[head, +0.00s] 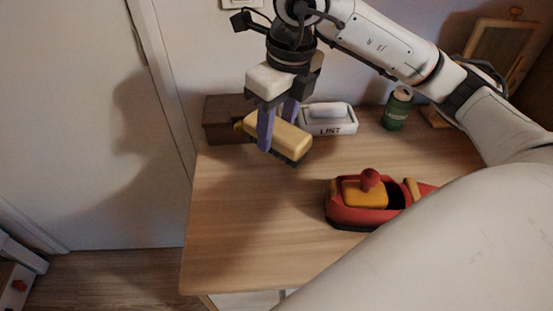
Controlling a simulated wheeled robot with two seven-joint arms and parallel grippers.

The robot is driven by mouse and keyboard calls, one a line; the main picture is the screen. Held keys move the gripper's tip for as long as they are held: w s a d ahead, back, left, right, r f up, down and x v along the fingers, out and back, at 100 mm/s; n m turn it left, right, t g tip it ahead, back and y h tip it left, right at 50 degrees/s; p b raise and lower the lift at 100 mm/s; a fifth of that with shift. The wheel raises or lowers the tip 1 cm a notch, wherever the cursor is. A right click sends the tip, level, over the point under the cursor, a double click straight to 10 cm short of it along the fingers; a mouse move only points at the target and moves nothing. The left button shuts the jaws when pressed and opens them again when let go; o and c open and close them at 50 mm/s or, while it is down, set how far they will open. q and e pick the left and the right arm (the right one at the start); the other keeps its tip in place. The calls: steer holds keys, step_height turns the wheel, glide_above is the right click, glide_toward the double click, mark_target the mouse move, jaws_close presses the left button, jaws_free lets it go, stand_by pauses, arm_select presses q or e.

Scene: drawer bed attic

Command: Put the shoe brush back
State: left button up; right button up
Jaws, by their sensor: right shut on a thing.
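The shoe brush (290,139), a tan wooden block with dark bristles underneath, is in my right gripper (277,126). The gripper points down, with its purple fingers shut on either side of the brush. The brush is at the back left of the desk, in front of a brown box (222,108) and a white tray marked "LINT" (328,128). It partly covers the tray's left end and the box's right part. I cannot tell how far it is above the desk. My left gripper is not in view.
A pale roller-like thing lies in the white tray. A green can (397,108) and a framed board (498,55) stand at the back right. A red toy boat (345,213) sits mid-desk, partly hidden by my arm. The desk's front left (240,235) is clear.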

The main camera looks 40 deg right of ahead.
mark_target(282, 129)
step_height(282, 129, down, 8)
steer(key=shift+r, duration=0.15)
stand_by(0.3)
steer(key=o, duration=0.9)
steer(key=shift+o, duration=0.2)
steer(key=r, duration=0.4)
steer(key=s+r, duration=0.1)
steer(key=r, duration=0.7)
steer(key=shift+s+d, duration=0.2)
steer(key=shift+s, duration=0.2)
steer(key=shift+f, duration=0.1)
